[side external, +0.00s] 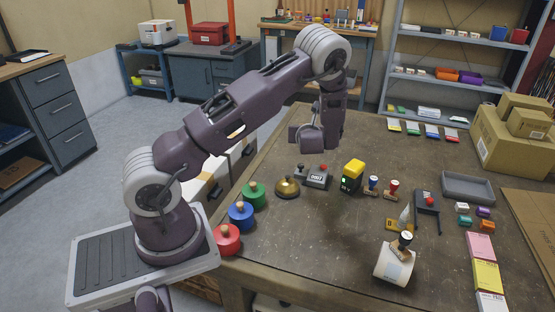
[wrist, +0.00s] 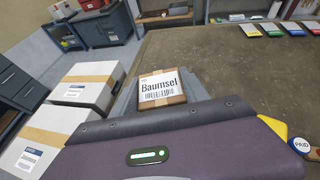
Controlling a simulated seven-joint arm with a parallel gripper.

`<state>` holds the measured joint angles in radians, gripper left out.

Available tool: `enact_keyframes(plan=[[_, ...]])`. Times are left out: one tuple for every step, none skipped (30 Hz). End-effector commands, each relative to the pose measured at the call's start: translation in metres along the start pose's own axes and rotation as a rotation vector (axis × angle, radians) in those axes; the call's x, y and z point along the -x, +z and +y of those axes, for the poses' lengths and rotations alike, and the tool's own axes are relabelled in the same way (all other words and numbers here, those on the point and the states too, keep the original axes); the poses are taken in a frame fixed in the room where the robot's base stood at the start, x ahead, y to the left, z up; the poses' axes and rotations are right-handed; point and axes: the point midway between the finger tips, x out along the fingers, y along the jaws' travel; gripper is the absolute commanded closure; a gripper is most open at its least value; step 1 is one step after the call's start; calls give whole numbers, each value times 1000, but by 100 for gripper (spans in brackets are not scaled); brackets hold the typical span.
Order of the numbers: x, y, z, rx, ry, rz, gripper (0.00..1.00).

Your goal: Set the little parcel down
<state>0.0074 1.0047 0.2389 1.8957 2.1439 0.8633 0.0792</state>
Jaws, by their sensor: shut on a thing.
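The little parcel (wrist: 162,88) is a small brown box with a white label reading "Baumsel" and a barcode. In the wrist view it sits between the grey jaws of my gripper (wrist: 160,98), which is shut on it. In the side view my gripper (side external: 306,140) hangs above the far left part of the brown table (side external: 340,230). I cannot make out the parcel in that view. The parcel's underside is hidden.
Two white taped boxes (wrist: 88,83) stand low beside the table's left edge. Below my gripper are a brass bell (side external: 287,188), a stamp device (side external: 317,177) and a yellow-black device (side external: 352,174). Coloured cards (side external: 431,131) lie at the back. Cardboard boxes (side external: 512,140) stand right.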

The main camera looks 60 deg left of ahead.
Motion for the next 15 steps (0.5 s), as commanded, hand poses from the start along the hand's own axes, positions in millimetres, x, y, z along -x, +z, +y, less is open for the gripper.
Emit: enact_keyframes(plan=[[-18,9,19,10,29,-4,90],[-26,13,29,13,42,-4,90],[-36,18,40,17,56,-6,90],[-42,21,48,19,66,-6,90],[-48,24,55,20,75,-6,90],[-54,28,64,22,86,-7,90],[-58,30,69,23,92,-8,90],[-62,32,75,23,98,-8,90],[-66,34,82,25,107,-7,90],[-69,35,87,25,112,-7,90],[-72,37,92,26,118,-7,90],[-76,39,97,26,124,-8,90],[-78,40,102,27,129,-8,90],[-80,42,106,28,135,-9,90],[-83,31,104,23,133,-4,90]])
